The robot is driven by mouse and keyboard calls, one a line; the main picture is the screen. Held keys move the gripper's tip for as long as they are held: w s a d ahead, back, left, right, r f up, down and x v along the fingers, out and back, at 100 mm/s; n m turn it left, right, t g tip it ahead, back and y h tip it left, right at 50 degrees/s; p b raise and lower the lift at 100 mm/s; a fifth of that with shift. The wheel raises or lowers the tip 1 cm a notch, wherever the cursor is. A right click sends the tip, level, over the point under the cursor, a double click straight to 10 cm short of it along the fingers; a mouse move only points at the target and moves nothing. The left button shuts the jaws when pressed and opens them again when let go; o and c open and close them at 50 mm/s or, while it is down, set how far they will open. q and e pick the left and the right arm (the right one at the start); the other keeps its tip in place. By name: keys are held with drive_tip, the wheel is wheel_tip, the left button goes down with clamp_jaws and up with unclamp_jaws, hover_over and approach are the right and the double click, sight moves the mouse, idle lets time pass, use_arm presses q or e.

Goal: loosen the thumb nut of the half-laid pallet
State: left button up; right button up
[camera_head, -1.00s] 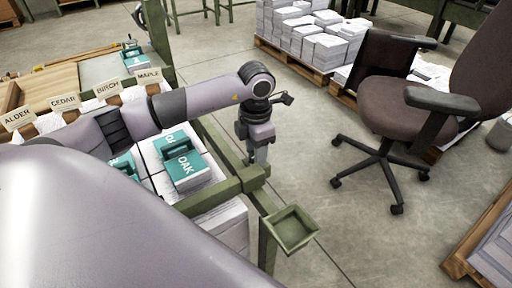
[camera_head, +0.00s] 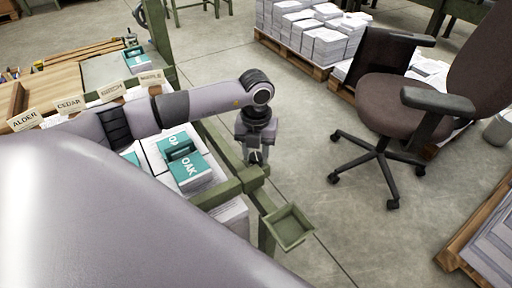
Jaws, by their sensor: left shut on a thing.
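My left gripper (camera_head: 255,156) points down at the corner of a green metal frame (camera_head: 230,187) beside the stacked sheets. Its fingers are shut on the thumb nut, which is small and mostly hidden between them. A green clamp block (camera_head: 252,178) sits on the rail just below the fingertips. Teal OAK covers (camera_head: 189,171) lie on white sheet stacks inside the frame, left of the gripper. My right gripper is out of view.
A small green tray (camera_head: 288,226) is fixed to the frame's near corner. Signs for ALDER, CEDAR and others stand along the bench (camera_head: 70,79) at left. An office chair (camera_head: 390,100) and loaded pallets (camera_head: 293,60) stand at right. Bare floor lies between.

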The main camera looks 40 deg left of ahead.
sight(256, 156)
use_arm(q)
drive_tip(key=n+p, duration=0.1)
drive_tip(key=n, duration=0.2)
drive_tip(key=shift+r, duration=0.15)
drive_tip(key=shift+n+p, duration=0.4)
drive_tip(key=shift+n, duration=0.3)
drive_tip(key=o, duration=0.8)
drive_tip(key=shift+r, duration=3.5)
